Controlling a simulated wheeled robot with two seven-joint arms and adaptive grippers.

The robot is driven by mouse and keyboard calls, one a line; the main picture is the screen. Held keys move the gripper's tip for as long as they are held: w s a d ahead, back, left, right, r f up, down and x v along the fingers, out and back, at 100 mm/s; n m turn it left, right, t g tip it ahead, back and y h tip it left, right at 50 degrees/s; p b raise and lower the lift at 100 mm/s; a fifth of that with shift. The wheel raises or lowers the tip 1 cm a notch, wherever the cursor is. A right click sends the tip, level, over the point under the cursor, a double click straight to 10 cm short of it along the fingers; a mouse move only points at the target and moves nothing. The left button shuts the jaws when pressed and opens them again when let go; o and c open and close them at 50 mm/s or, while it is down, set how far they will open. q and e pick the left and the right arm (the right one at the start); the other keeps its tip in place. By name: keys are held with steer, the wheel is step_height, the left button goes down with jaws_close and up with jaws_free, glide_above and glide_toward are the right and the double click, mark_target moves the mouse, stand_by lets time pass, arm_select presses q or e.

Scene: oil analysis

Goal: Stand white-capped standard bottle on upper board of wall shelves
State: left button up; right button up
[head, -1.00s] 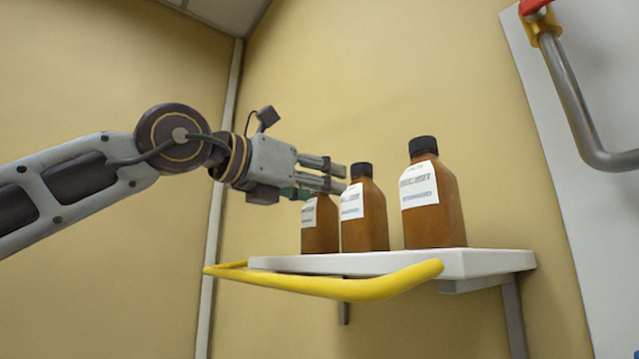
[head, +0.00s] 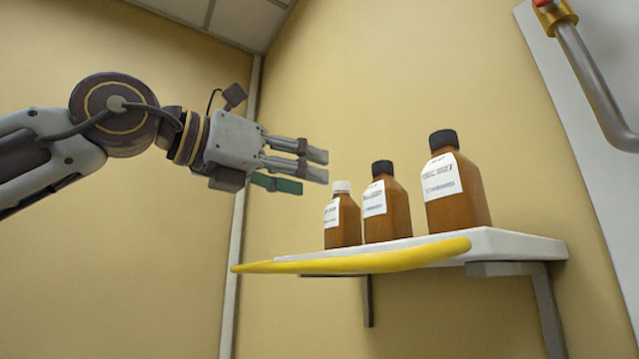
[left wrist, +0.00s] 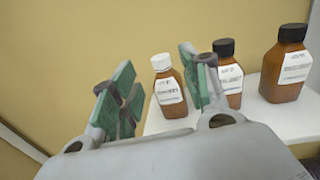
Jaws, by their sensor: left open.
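The white-capped standard bottle (head: 342,220) is small, brown and labelled. It stands upright at the left end of the row on the white shelf board (head: 500,243). My left gripper (head: 303,172) is open and empty, above and to the left of the bottle and apart from it in the head view. In the left wrist view the white-capped bottle (left wrist: 170,92) shows beyond and between the green-padded fingers (left wrist: 157,85). My right gripper is not in view.
Two larger black-capped brown bottles, a middle one (head: 386,205) and a bigger one (head: 455,185), stand to the right on the same board. A yellow rail (head: 365,262) runs along the board's front. A metal pipe (head: 590,85) is at the upper right.

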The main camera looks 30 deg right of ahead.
arm_select(q)
steer(key=a, duration=0.3)
steer(key=shift+s+a+b, duration=0.3)
steer(key=shift+a+b, duration=0.05)
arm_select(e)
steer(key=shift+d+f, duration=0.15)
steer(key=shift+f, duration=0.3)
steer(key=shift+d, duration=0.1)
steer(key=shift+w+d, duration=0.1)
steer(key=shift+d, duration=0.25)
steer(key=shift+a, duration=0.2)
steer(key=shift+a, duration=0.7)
